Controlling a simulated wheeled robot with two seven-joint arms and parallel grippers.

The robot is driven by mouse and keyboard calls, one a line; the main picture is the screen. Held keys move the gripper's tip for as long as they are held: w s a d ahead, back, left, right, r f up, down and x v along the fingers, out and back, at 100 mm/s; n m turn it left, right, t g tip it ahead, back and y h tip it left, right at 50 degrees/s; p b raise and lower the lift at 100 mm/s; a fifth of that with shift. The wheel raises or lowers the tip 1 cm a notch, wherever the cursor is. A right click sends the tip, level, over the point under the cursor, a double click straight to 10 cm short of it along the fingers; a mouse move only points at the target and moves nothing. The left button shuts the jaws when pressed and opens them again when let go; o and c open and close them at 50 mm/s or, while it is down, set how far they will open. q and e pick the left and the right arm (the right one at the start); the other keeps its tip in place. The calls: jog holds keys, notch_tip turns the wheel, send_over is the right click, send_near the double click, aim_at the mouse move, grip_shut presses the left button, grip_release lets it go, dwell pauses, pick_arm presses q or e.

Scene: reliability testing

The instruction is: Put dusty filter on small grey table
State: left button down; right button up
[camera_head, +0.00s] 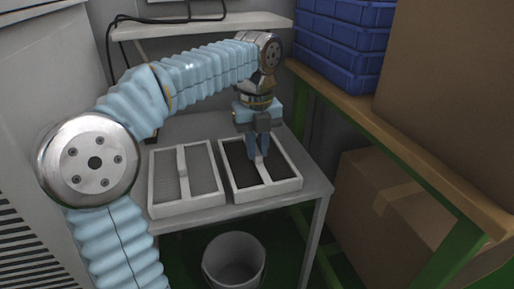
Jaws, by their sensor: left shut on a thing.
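The dusty filter (239,168), a white frame with a dark mesh, lies on the small grey table (310,191) at its right side. A second filter (204,183) with a light grey mesh and a white middle bar lies just to its left. My left gripper (258,154) points down over the dark filter and is shut on its white middle bar. The filter looks flat on the table top, though its underside is hidden. My right gripper is not in view.
A grey bin (234,261) stands below the table's front edge. At the right, a green-framed shelf (400,155) holds blue crates (343,40) and a large cardboard box (452,85). Another box (390,215) sits beneath. A white shelf (205,24) is behind.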

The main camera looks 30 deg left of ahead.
aim_at(257, 151)
pick_arm(q)
jog(key=c, duration=1.1)
grip_release()
jog(key=shift+f, duration=0.1)
jog(key=shift+o, duration=0.2)
notch_tip(257, 151, up, 12)
jog(key=p, duration=0.4)
jog(key=shift+p, duration=0.35)
